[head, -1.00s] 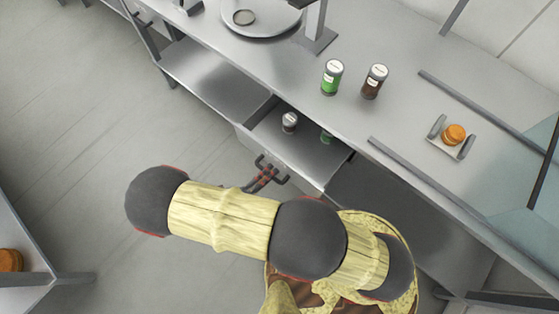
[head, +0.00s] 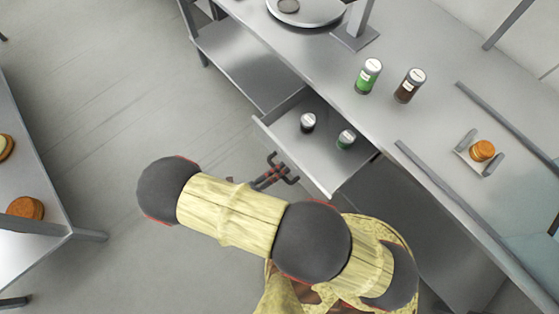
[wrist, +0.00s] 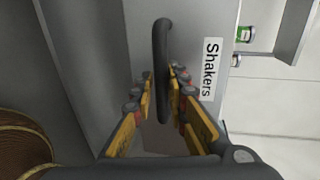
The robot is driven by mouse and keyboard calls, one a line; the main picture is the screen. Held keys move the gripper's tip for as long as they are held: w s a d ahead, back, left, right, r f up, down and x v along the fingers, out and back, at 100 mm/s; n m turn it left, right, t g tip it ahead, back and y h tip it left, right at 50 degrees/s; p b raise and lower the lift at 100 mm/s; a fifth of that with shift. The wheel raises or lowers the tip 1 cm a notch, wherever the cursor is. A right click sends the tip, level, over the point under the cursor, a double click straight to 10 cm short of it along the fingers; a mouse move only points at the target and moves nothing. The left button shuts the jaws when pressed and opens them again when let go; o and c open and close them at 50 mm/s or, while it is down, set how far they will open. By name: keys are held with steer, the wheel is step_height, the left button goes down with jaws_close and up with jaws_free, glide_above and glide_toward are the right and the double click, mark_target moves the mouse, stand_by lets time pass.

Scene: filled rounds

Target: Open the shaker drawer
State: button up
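The shaker drawer (head: 328,172) is pulled well out from under the steel counter in the head view. In the wrist view, the drawer front (wrist: 190,25) bears a "Shakers" label (wrist: 211,68). Its dark bar handle (wrist: 162,50) runs between the fingers of my gripper (wrist: 162,85), which look closed on it. In the head view, my gripper (head: 277,174) is at the handle, partly hidden by my arm.
A green shaker (head: 369,76) and a brown shaker (head: 410,86) stand on the counter (head: 330,60). A small holder with an orange round item (head: 482,151) sits at right. Another table (head: 30,170) with round items is at left. Floor between is clear.

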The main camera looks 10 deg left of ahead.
steer(key=shift+o, duration=1.3)
steer(key=shift+r, duration=0.2)
